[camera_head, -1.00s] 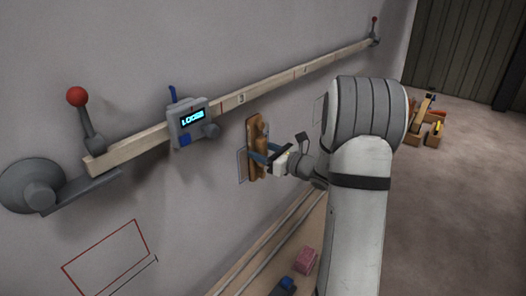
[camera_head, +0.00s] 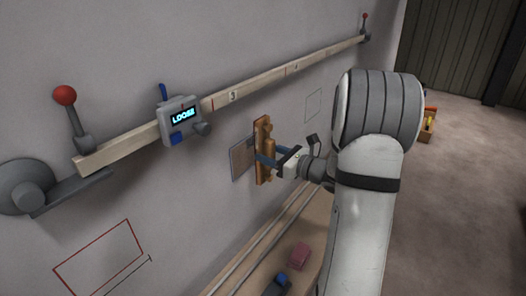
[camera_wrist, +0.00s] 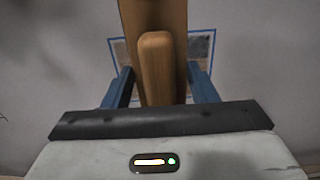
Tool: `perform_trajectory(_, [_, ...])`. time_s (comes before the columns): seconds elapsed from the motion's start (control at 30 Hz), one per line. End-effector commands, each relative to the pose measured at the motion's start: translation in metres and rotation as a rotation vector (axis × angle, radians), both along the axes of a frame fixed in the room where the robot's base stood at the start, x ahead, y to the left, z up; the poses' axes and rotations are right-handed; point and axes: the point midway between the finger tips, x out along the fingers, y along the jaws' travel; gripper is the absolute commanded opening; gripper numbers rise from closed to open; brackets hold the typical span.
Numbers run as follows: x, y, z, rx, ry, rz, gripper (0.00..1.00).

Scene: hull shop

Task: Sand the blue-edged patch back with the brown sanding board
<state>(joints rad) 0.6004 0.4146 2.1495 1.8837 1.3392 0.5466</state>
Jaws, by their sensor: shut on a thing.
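My gripper (camera_head: 268,160) is shut on the brown sanding board (camera_head: 263,140), with its blue fingers on either side of the board's handle. The board stands upright at the wall, over the right part of the blue-edged patch (camera_head: 241,158). The patch's left part shows bare in the head view, with a brownish, mottled face. In the wrist view the board (camera_wrist: 160,65) crosses the middle of the patch (camera_wrist: 200,46), and blue edge shows on both sides. The board looks close against the wall; I cannot tell whether it touches.
A wooden rail (camera_head: 260,92) runs along the wall above, carrying a grey device (camera_head: 181,120) whose display reads LOOSE. A red-knobbed lever (camera_head: 75,115) stands at its left end. A shelf below holds a pink block (camera_head: 300,256) and a dark-blue item (camera_head: 279,284). A red outline (camera_head: 98,258) marks the lower-left wall.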

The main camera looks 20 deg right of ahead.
Motion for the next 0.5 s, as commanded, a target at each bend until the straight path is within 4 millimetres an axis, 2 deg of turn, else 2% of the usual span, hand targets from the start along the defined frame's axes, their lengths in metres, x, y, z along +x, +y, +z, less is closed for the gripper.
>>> perform_trajectory(0.37, [-0.0049,-0.0031,0.0007,0.001,-0.001,0.0,0.25])
perform_trajectory(0.5, [-0.0123,-0.0091,0.0013,0.0,-0.002,-0.003,0.25])
